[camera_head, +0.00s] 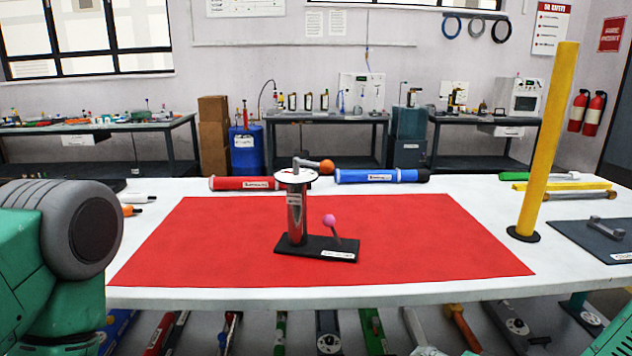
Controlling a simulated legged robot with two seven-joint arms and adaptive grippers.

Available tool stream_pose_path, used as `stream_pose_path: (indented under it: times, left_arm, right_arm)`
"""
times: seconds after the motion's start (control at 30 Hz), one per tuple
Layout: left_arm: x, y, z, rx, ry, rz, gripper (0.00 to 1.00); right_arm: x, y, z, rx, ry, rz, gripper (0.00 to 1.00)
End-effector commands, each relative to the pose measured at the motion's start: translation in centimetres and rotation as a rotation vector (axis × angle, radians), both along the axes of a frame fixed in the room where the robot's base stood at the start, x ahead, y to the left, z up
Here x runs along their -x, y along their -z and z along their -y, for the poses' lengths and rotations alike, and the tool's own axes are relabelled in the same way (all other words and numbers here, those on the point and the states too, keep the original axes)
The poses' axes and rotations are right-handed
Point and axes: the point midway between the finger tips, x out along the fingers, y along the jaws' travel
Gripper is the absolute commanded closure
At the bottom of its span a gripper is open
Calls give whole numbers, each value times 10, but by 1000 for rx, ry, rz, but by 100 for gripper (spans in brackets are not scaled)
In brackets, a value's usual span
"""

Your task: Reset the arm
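A pump stand (296,213) with an upright metal cylinder on a black base stands on the red mat (420,235) in the middle of the table. A lever with an orange ball (327,167) sticks out to the right at its top. A short stick with a pink ball (329,221) rises from the base and leans left. A part of my green and grey left arm fills the lower left corner. Neither gripper is in view.
A red tube (245,183) and a blue tube (380,176) lie behind the mat. A tall yellow tube (546,145) stands upright at the right. A dark tray (590,238) holds a grey part. The mat around the pump is clear. Several tubes lie below the table.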

Motion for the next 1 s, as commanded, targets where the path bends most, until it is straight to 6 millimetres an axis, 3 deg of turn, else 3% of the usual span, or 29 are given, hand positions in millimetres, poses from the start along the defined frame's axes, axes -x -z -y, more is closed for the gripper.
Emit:
stream_pose_path:
  times: [0.17, 0.27, 0.4, 0.5, 0.6, 0.7, 1.0]
  left_arm:
    - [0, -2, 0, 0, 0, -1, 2]
    - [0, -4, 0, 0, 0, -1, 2]
    - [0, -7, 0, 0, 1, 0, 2]
    - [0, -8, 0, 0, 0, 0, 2]
    - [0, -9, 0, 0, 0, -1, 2]
    - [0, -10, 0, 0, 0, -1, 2]
    - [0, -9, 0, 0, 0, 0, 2]
  right_arm:
    - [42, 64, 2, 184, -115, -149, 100]
    - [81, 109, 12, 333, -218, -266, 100]
    - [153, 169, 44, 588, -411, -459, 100]
    - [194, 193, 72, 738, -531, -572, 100]
    - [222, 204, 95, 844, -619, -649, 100]
    - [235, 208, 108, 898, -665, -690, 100]
    - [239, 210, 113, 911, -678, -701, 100]
